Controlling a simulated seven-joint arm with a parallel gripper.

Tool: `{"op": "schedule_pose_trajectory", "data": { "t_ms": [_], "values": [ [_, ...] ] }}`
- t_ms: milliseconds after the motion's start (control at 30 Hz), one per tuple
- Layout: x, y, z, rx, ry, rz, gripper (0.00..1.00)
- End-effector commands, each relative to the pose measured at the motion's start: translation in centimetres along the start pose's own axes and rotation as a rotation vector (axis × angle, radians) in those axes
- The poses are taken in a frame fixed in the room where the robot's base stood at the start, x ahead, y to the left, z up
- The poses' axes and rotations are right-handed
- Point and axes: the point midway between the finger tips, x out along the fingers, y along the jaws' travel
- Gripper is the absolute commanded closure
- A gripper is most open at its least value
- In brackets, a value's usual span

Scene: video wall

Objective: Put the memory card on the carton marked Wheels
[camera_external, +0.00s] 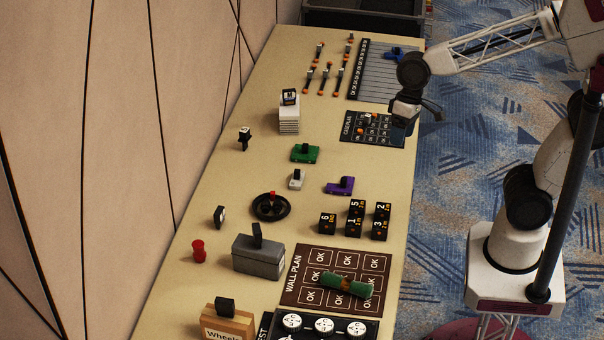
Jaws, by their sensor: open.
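The carton marked Wheels (239,319) is a tan box at the bottom left of the table, cut off by the picture's lower edge. A black block stands up from its top. I cannot tell for sure which thing is the memory card. A small black and white piece (290,97) lies on a white stack, and a small black piece with a pale face (220,215) stands near the table's left side. My gripper (405,122) is open above the dark case plan mat (346,131) at the table's right edge, far from the carton. Its fingertips are hard to make out.
A grey box (258,262), a black wheel-shaped disc (284,211) and a red spool (199,250) stand near the carton. Black numbered blocks (355,222) and the brown wall plan mat (287,297) with a green roll (347,286) lie to the right.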

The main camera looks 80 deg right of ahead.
Motion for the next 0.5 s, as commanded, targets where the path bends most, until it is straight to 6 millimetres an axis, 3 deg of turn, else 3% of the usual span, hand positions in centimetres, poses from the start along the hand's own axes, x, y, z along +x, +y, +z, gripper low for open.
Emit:
{"op": "schedule_pose_trajectory", "data": {
  "t_ms": [300, 500],
  "values": [
    [-2.0, 7.0, 6.2, -0.207, 0.117, 0.168, 0.24],
    [-2.4, 9.4, 8.2, -0.280, 0.152, 0.236, 0.24]
  ]
}}
